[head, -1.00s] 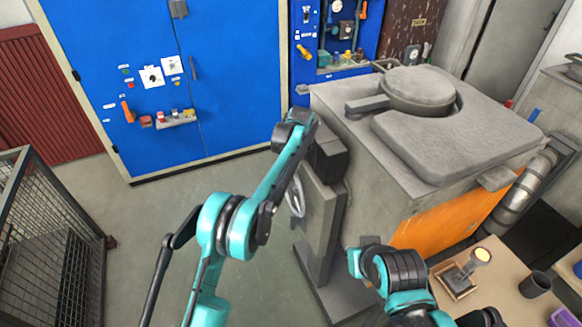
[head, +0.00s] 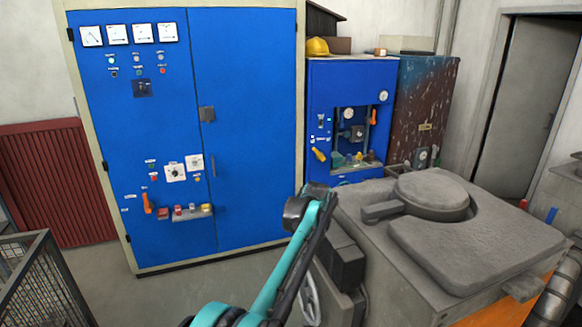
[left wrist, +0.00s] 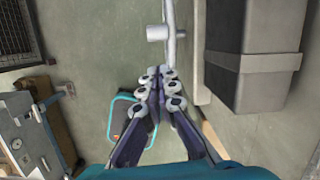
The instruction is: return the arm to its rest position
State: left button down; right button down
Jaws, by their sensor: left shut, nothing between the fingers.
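My left arm (head: 285,265), teal and black, rises from the bottom edge of the head view, its black upper joint just left of the grey furnace. The head view does not clearly show its gripper. In the left wrist view my left gripper (left wrist: 160,75) is shut, its fingertips together with nothing between them. It hangs over bare floor beside a dark grey box-shaped body (left wrist: 253,50). My right arm and gripper are out of view.
The grey furnace (head: 480,245) with its round lid (head: 432,193) stands close right of my left arm. A blue cabinet (head: 245,110) stands behind. A wire cage (head: 45,280) is at lower left. A grey bar (left wrist: 170,30) shows beyond my fingertips.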

pick_arm(q)
jog(key=s+a+r+n+t+b, duration=0.2)
jog(key=s+a+n+b, duration=0.5)
jog(key=s+a+n, duration=1)
jog(key=s+a+f+n+t+b, duration=0.1)
jog(key=s+a+f+n, duration=0.3)
jog(key=s, duration=0.6)
jog(key=s+a+f+n+t+b, duration=0.1)
jog(key=s+a+f+n+b, duration=0.3)
jog(key=s+f+n, duration=0.5)
notch_tip(320, 180, down, 2)
jog(key=shift+s+f+n+t+h, duration=0.1)
jog(key=shift+s+n+t+h, duration=0.2)
jog(key=shift+s, duration=0.7)
